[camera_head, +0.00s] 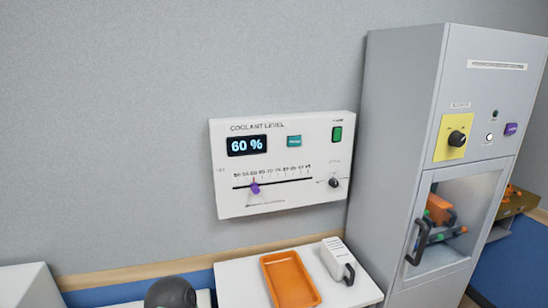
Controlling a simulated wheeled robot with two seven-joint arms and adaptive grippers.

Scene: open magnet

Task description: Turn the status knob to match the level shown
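A white wall panel (283,160) headed "COOLANT LEVEL" has a dark display (246,145) reading "60 %". Below the display, a purple slider (254,189) sits near the left part of a scale. A small black knob (333,182) is at the panel's lower right. A larger black knob (457,138) sits on a yellow plate (442,151) on the grey cabinet (403,145). The labels around both knobs are too small to read, so I cannot tell which is the status knob. Neither of my grippers shows in this view.
The panel also has a teal button (294,141) and a green switch (337,134). The cabinet has a clear door with a dark handle (419,242). A white surface (237,283) below the panel bears an orange tray (290,280) and a white device (334,258).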

